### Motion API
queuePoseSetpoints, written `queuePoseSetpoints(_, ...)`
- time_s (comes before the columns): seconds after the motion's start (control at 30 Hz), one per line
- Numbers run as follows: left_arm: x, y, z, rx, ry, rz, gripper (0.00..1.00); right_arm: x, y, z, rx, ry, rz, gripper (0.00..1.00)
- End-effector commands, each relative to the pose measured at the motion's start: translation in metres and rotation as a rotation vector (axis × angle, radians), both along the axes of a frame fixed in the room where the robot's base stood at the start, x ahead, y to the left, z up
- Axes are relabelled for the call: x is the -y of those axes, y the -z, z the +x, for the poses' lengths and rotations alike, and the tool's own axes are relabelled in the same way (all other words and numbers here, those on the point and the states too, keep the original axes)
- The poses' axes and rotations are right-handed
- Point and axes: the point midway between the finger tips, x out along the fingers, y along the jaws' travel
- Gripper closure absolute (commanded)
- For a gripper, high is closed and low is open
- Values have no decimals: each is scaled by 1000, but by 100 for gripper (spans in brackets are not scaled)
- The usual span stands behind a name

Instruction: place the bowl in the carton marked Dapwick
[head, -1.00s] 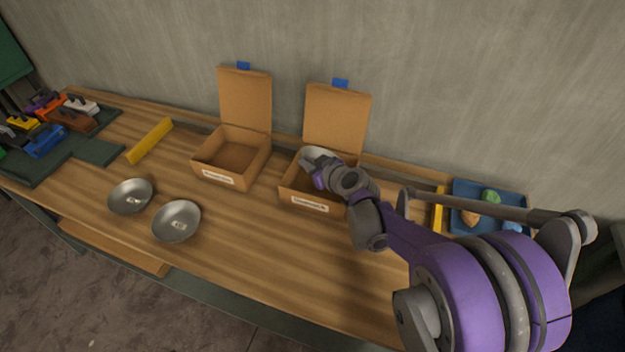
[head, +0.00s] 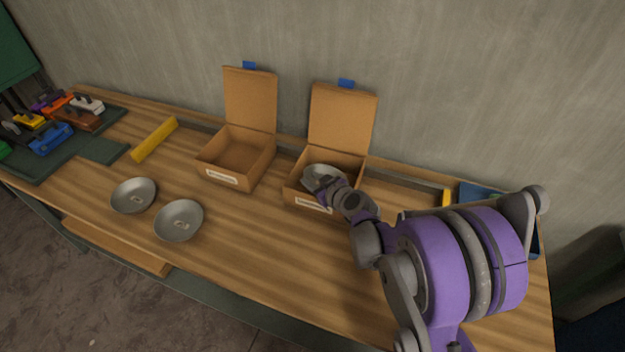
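Two open cartons stand near the back of the table: a left carton (head: 222,177) and a right carton (head: 312,203). Each has a raised lid and a white front label too small to read, so I cannot tell which is marked Dapwick. A grey metal bowl (head: 322,171) is inside the right carton, low between its walls. My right gripper (head: 312,184) is at the bowl's near side, over the carton's front; its fingers are too small and partly hidden to tell whether they grip the rim. Two more grey bowls, one (head: 133,196) and another (head: 179,221), sit at the left. My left gripper is not in view.
A yellow bar (head: 154,139) lies left of the cartons. Clamps in several colours, one of them blue (head: 52,138), are on a dark green mat (head: 103,151). A blue tray (head: 480,192) is partly behind my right arm. The front middle of the table is clear.

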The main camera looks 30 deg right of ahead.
Motion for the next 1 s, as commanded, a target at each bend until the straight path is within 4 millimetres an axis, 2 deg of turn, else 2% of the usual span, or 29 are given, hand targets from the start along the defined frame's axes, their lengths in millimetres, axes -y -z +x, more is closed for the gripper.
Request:
queuePoseSetpoints(0.37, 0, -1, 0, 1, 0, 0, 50, 1, -4, -5, 0, 1, 0, 61)
queuePoseSetpoints(0.47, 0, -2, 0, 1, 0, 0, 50, 2, -10, -17, 0, 1, -2, 61)
queuePoseSetpoints(0.8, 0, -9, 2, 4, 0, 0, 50, 6, -40, -80, 0, 4, 1, 61)
queuePoseSetpoints(1.0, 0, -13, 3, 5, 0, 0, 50, 7, -51, -102, 0, 2, -1, 61)
